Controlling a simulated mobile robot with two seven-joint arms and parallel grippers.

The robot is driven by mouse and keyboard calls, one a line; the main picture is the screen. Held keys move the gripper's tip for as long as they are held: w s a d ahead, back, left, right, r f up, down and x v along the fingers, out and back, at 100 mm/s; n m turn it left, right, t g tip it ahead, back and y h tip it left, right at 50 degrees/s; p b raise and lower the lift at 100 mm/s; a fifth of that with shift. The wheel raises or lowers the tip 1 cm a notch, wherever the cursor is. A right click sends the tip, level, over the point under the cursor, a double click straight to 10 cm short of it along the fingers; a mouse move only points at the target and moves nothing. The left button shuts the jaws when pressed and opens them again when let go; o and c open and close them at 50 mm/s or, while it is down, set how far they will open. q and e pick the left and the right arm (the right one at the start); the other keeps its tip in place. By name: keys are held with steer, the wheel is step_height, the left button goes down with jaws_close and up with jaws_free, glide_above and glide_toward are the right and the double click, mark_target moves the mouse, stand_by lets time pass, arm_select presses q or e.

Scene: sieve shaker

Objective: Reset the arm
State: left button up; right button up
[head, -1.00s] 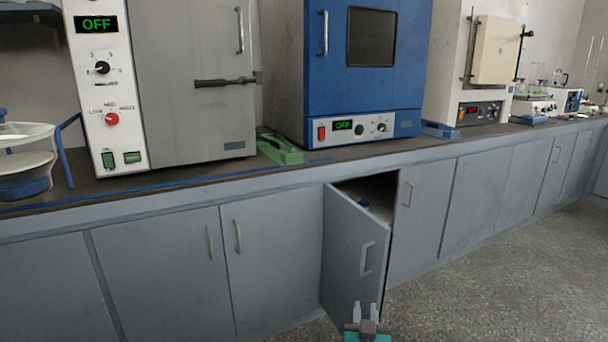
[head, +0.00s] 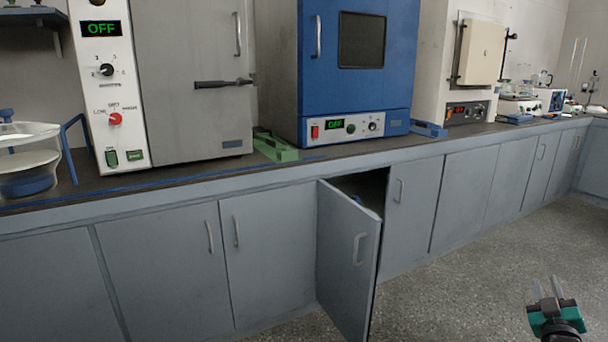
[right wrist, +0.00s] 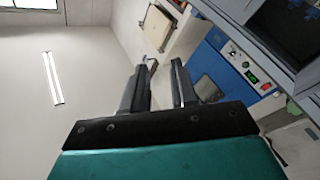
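My right gripper (head: 547,288) shows at the lower right of the head view, over the speckled floor and clear of the cabinets. Its two fingers stand apart with nothing between them. In the right wrist view its fingers (right wrist: 160,88) are also apart and empty, with the wall and bench equipment behind them. My left gripper is not in view. The cabinet door (head: 345,255) below the blue oven stands ajar, and a dark interior shows behind it.
A grey oven (head: 190,80) and a blue oven (head: 358,75) stand on the bench, both with OFF displays. Green (head: 275,147) and blue (head: 429,129) blocks lie on the bench. A sieve-like bowl (head: 25,160) is at the left. The floor (head: 450,290) at right is clear.

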steer(key=s+d+r+n+h, duration=0.1)
steer(key=s+d+r, duration=0.2)
steer(key=d+r, duration=0.35)
steer(key=s+a+f+n+g+y, duration=0.25)
steer(key=s+a+f+y, duration=0.35)
steer(key=a, duration=0.5)
steer(key=s+a+f+n+g+y, duration=0.2)
steer(key=a+f+n+y, duration=0.1)
steer(key=a+f, duration=0.75)
steer(key=s+a+g+y, duration=0.3)
steer(key=s+a+g, duration=0.2)
steer(key=s+a, duration=1.4)
steer(key=w+a+r+m+t+y, duration=0.1)
steer(key=w+a+m+t, duration=0.15)
steer(key=a+m, duration=0.45)
arm_select(q)
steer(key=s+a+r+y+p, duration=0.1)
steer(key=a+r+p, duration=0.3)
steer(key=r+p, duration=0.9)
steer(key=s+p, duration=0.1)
steer(key=p, duration=0.5)
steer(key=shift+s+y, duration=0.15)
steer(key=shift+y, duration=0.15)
arm_select(e)
step_height(320, 180, up, 14)
steer(key=s+d+n+h, duration=0.1)
steer(key=d, duration=0.1)
steer(key=shift+s+f+g, duration=0.15)
steer(key=shift+f+g, duration=0.05)
steer(key=shift+g, duration=0.1)
